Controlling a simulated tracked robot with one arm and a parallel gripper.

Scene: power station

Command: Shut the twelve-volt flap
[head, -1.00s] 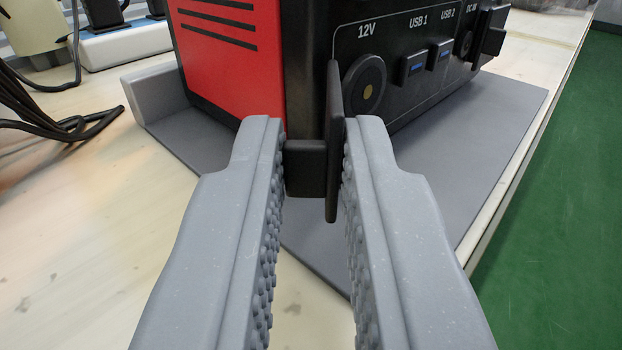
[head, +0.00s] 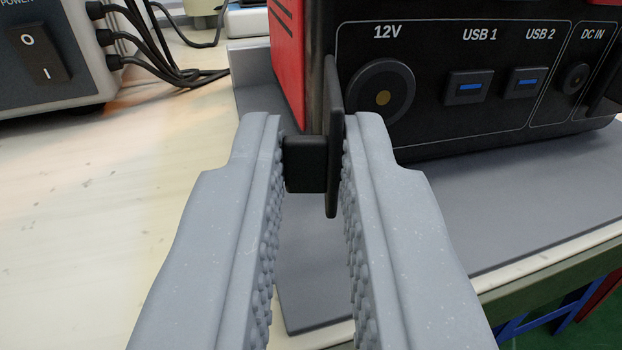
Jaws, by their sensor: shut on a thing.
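The power station (head: 460,150) has a black front and a red side. Its round 12V socket (head: 380,95) is uncovered. The twelve-volt flap (head: 331,140) is a thin black plate, seen nearly edge-on, standing out from the front just left of the socket. A black block (head: 306,163) sits on the flap's left face. My gripper (head: 312,160) is shut on the flap, with the left finger against the block and the right finger against the plate. The flap's hinge is not clearly seen.
USB 1 (head: 469,88) and USB 2 (head: 525,82) ports and a DC IN socket (head: 574,78) lie to the right. A grey mat (head: 420,240) is under the station. A switch box (head: 45,60) with black cables stands at the left. The table edge is at lower right.

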